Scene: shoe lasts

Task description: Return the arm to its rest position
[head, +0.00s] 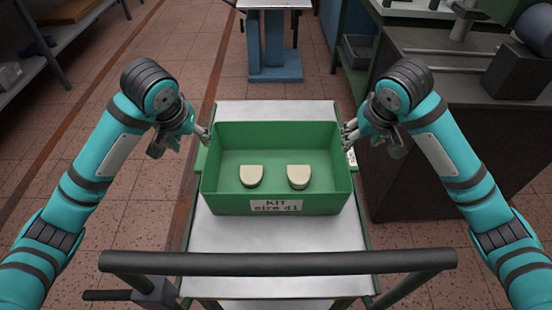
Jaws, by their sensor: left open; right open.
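My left gripper (203,133) is at the left of the green bin, near its far left corner, and is open with nothing in it. My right gripper (348,133) is at the right of the bin, near its far right corner, and is open and empty. Both arms, teal with black bands, come in from the sides and bend inward. Neither gripper holds the bin as far as I can tell.
The green bin (276,135), labelled "KIT size 41", stands on a cart (278,238) with a dark handle bar (280,262). A dark workbench (450,130) is at right, a shelf (50,45) at far left. Tiled floor is open at left.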

